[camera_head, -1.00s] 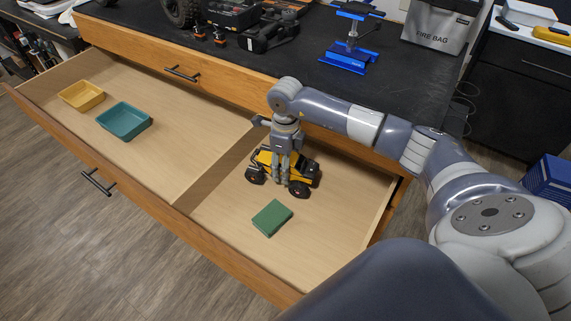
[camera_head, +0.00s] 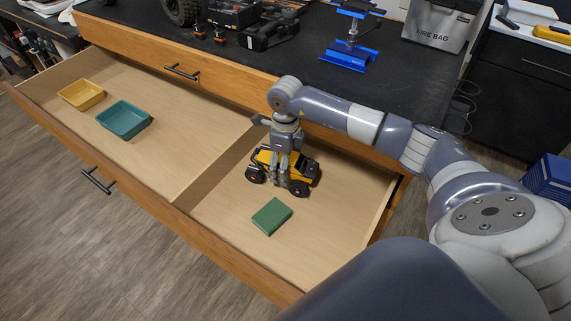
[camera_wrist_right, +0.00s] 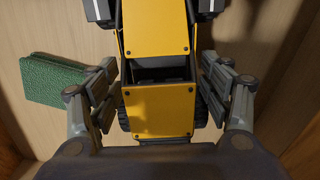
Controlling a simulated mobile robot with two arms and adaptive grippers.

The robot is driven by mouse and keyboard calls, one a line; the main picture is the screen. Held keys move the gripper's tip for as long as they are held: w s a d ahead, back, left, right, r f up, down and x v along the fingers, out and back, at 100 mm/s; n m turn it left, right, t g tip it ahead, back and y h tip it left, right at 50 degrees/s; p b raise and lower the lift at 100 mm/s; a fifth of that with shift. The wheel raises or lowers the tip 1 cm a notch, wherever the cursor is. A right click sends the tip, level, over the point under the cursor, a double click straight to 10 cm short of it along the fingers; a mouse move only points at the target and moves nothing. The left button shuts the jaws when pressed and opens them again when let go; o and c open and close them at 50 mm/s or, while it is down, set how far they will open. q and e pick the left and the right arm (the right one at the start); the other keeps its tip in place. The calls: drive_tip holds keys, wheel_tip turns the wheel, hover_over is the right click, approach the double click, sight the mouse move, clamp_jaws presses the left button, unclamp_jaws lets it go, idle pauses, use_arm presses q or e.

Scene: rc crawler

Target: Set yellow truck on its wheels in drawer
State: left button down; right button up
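The yellow truck (camera_head: 266,158) with black wheels stands upright on its wheels in the right compartment of the open drawer (camera_head: 225,240), near the divider. My right gripper (camera_head: 283,180) reaches down over it from above. In the right wrist view, the fingers of my right gripper (camera_wrist_right: 160,85) are spread on both sides of the truck's yellow body (camera_wrist_right: 158,110). Narrow gaps seem to show between the pads and the body; the fingers partly hide the truck in the head view. My left gripper is not in view.
A green block (camera_head: 271,216) lies in front of the truck; it also shows in the right wrist view (camera_wrist_right: 65,78). A teal tray (camera_head: 124,120) and a yellow tray (camera_head: 82,95) sit in the left compartment. The black worktop (camera_head: 400,85) rises behind. The compartment's right side is clear.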

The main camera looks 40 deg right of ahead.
wheel_tip(320, 180, up, 12)
idle(0.6)
idle(0.5)
